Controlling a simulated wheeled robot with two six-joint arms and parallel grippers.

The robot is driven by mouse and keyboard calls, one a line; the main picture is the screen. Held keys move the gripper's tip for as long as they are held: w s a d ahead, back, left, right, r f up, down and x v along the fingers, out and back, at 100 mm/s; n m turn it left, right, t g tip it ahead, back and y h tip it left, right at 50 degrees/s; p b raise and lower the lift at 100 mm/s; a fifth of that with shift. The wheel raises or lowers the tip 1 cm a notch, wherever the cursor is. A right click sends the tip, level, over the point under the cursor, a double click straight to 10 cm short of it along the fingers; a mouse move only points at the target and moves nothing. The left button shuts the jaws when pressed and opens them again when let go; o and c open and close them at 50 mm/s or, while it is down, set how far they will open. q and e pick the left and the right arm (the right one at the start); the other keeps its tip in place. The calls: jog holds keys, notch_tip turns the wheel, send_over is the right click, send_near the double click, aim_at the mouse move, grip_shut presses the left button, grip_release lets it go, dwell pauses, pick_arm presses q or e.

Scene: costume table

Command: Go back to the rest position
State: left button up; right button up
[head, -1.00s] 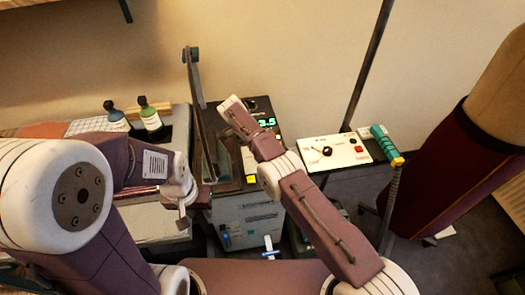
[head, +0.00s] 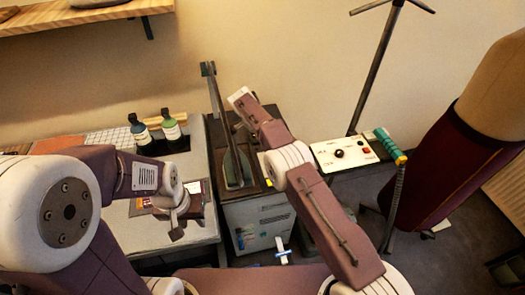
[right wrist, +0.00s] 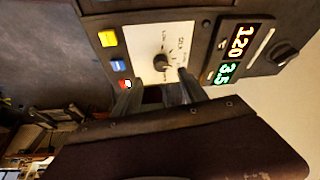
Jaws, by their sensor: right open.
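My left gripper (head: 172,226) hangs low over the table at the left in the head view; its jaws are too small and angled to read. My right arm reaches out to the dark press (head: 232,172) with the long upright lever, and its gripper end is hidden from the head view. In the right wrist view the right gripper (right wrist: 156,94) has its two dark fingers apart, with nothing seen between them. They are just short of a black knob (right wrist: 162,60) on a white dial plate, and I cannot tell whether they touch it.
The press panel has lit displays (right wrist: 236,55) and yellow, blue and red buttons. Two bottles (head: 155,132) stand on the table at the left. A white control box (head: 328,154), a teal-handled rod (head: 391,147), a stand pole (head: 374,68) and a maroon dress form (head: 440,160) are at the right.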

jog(key=shift+w+d, duration=0.2)
jog(key=shift+d, duration=0.2)
jog(key=shift+a, duration=0.1)
